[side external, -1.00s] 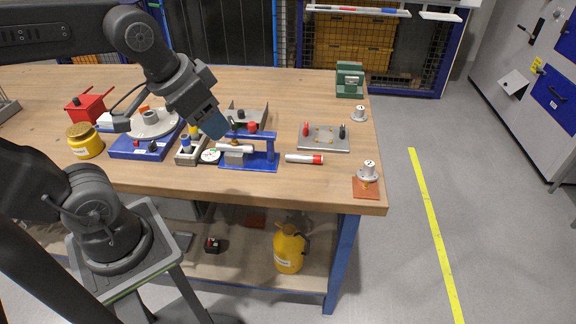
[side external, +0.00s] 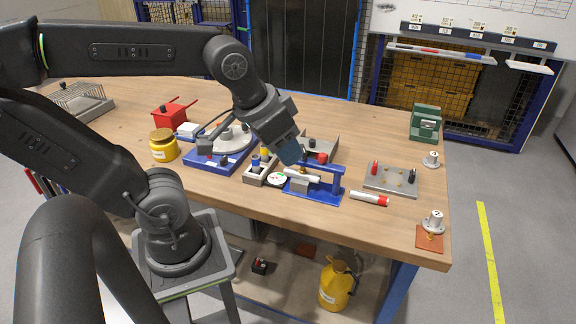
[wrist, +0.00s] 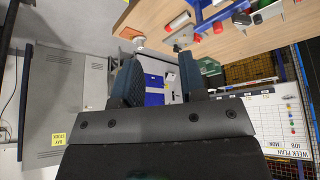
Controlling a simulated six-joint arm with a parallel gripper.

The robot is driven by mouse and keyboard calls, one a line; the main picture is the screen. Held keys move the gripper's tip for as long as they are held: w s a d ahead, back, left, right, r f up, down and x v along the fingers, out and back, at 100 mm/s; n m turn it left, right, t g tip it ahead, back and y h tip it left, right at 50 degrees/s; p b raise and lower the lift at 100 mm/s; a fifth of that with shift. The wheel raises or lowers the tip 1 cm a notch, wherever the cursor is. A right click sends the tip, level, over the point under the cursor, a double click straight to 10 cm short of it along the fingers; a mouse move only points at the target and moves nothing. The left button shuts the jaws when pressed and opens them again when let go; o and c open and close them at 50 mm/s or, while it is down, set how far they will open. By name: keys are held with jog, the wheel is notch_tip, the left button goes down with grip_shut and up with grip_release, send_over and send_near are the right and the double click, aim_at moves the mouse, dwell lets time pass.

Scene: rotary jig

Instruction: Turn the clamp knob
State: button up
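A blue clamp jig (side external: 326,188) stands near the middle of the bench's front part, with a blue upright and crossbar. A red knob (side external: 322,158) shows at the crossbar; I cannot tell if it is fixed to it. A pale cylinder (side external: 305,176) lies under the crossbar, with a small brass-coloured part (side external: 303,169) above it. My gripper (side external: 294,154) hangs just above and left of the crossbar, its tips partly hidden. In the wrist view my gripper (wrist: 161,84) has its two blue fingers apart with nothing between them. Blue jig parts (wrist: 215,12) show above the fingers there.
Left of the jig are a grey block with coloured pegs (side external: 262,168) and a blue turntable base (side external: 215,160). A grey plate with red and black posts (side external: 391,181) and a white-red cylinder (side external: 369,199) lie right. Bare wood (side external: 400,222) lies in front.

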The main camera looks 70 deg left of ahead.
jog(key=w+a+r+n+g, duration=0.2)
jog(key=w+a+n, duration=0.5)
jog(key=n+g, duration=0.3)
jog(key=n, duration=0.4)
send_over(303, 145)
jog(key=d, duration=0.1)
notch_tip(303, 145, down, 2)
jog(key=f, duration=1.3)
jog(key=shift+s+d+f, duration=0.1)
jog(key=shift+s+f, duration=0.15)
jog(key=shift+f, duration=0.1)
jog(key=shift+c, duration=0.4)
grip_shut()
